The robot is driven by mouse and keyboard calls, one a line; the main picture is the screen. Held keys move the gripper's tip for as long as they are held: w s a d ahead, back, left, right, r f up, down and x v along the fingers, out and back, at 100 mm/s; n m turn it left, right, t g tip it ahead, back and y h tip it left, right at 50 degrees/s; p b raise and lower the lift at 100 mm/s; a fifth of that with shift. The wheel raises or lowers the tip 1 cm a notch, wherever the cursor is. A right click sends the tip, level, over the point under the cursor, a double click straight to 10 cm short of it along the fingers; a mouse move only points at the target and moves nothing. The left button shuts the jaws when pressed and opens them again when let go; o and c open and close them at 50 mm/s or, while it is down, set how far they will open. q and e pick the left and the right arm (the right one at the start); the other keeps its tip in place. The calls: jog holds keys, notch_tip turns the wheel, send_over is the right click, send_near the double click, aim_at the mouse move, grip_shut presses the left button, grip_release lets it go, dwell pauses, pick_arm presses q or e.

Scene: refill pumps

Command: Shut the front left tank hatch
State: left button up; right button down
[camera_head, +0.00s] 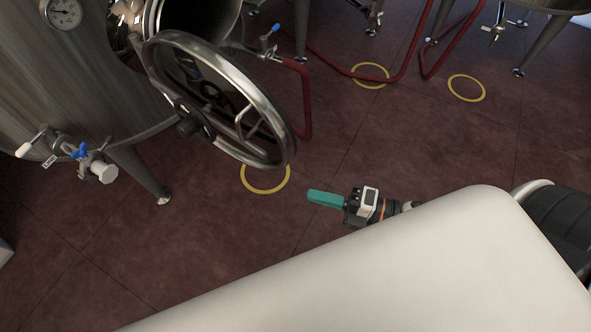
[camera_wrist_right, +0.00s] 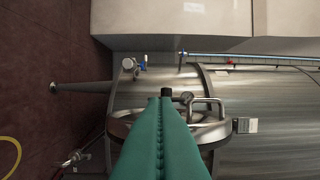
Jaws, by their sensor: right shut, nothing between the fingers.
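The tank hatch (camera_head: 222,99) is a round steel door with a thick rim, a dark hub knob and a bar handle. In the head view it stands swung open out from the steel tank (camera_head: 62,85) at upper left. My right gripper (camera_head: 312,197) has teal fingers, shut and empty, to the right of and below the hatch, apart from it. In the right wrist view the closed fingers (camera_wrist_right: 161,105) cover part of the hatch (camera_wrist_right: 205,133) and its bar handle. My left gripper is not in view.
A dial gauge (camera_head: 65,13) and a blue-handled valve (camera_head: 83,152) are on the tank. A tank leg (camera_head: 140,172) stands below. Red hoses (camera_head: 306,100) run across the floor behind the hatch. Yellow rings (camera_head: 466,88) mark the dark red floor, which is clear around my right gripper.

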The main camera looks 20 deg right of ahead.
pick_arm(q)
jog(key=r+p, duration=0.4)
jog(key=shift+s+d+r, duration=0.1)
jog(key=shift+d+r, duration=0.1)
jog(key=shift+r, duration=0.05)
pick_arm(e)
jog(key=w+a, duration=0.3)
jog(key=w, duration=0.5)
jog(key=shift+w+a, duration=0.2)
jog(key=shift+f, duration=0.15)
